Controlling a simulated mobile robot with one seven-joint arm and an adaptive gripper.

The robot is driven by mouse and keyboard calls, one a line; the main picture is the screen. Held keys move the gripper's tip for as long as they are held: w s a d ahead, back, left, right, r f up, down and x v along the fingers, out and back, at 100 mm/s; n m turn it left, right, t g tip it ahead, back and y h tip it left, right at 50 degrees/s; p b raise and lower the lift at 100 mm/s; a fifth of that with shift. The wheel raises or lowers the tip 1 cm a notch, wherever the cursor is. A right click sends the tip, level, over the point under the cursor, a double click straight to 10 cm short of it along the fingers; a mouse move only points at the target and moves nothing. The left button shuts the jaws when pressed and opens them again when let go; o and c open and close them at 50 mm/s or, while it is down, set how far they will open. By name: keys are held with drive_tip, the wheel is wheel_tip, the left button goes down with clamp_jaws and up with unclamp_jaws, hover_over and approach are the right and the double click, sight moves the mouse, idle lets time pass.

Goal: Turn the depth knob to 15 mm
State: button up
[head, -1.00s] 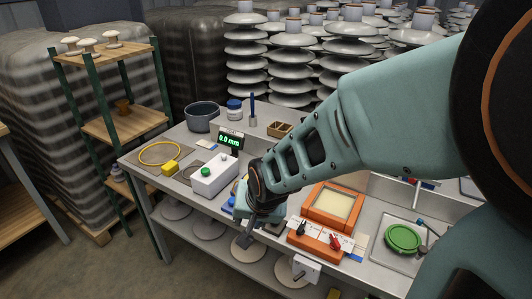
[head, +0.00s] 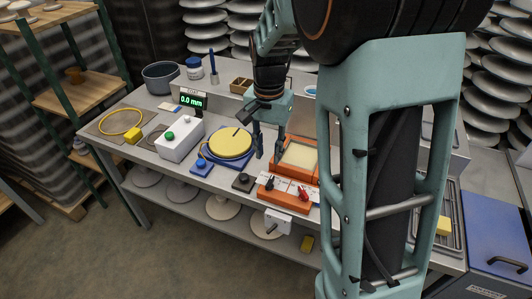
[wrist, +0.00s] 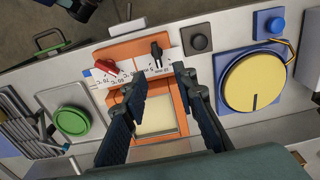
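An orange unit (head: 276,191) at the bench's front carries a white scale plate with a black knob (wrist: 156,53) and a red knob (wrist: 106,67). The black knob also shows in the head view (head: 269,184). A small display (head: 192,100) reads 0.0 mm. My gripper (wrist: 160,78) is open and empty, pointing down above the orange frame with the cream panel (wrist: 155,113). Its fingertips are apart from both knobs, closer to the black one in the wrist view.
A yellow disc with a black mark (head: 230,143) lies left of my gripper in the head view. A black button block (head: 243,182), a blue button (head: 202,165) and a white box (head: 180,140) stand nearby. A green dish (wrist: 72,120) sits beyond the red knob.

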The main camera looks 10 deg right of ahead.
sight(270, 181)
drive_tip(key=f, duration=1)
drive_tip(key=shift+d+f+b, duration=0.25)
drive_tip(key=shift+b, duration=0.15)
clamp_jaws()
